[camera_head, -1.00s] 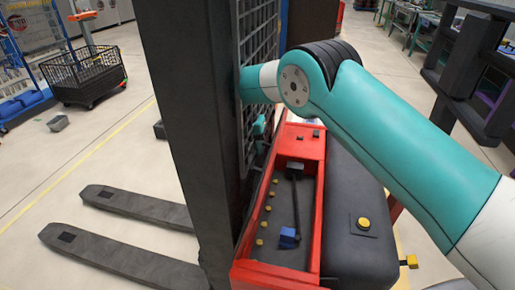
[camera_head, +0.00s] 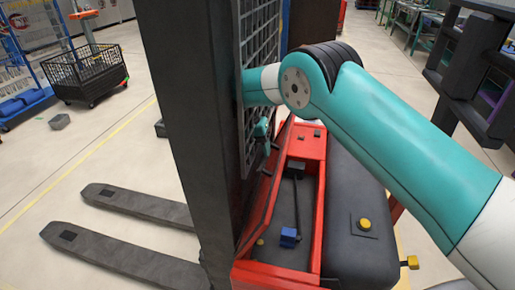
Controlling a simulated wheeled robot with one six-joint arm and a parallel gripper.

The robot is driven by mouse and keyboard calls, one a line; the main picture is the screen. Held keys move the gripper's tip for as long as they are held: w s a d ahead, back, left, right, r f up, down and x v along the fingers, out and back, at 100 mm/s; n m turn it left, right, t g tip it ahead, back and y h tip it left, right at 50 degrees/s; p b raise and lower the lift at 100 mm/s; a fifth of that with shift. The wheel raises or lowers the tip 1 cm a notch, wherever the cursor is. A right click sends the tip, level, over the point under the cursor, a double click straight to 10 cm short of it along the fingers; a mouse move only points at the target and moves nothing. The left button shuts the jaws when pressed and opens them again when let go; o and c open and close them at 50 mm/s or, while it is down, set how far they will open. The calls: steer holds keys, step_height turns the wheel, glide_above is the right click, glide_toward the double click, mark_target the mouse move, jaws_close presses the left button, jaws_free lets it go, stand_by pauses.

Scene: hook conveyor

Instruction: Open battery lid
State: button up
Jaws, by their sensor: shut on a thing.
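The battery lid (camera_head: 262,205) is a narrow red-edged panel on the left side of the red truck body. It stands raised and tilted over the left part of the open battery compartment (camera_head: 298,215). Inside the compartment I see a blue connector (camera_head: 289,237) and one yellow cap (camera_head: 260,242); the lid hides the rest of that side. My gripper (camera_head: 266,146), small and teal, is at the lid's upper part, close to the mesh, and is shut on the lid. Its fingertips are small and partly hidden.
A dark mast (camera_head: 182,130) and a mesh guard (camera_head: 258,60) stand close on the left of the lid. Two forks (camera_head: 120,255) extend left over clear floor. A black seat-like cover (camera_head: 350,205) with a yellow button (camera_head: 365,223) lies to the right. A dark wire cart (camera_head: 85,72) stands far left.

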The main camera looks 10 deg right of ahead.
step_height(320, 180, up, 20)
steer(key=p, duration=1.5)
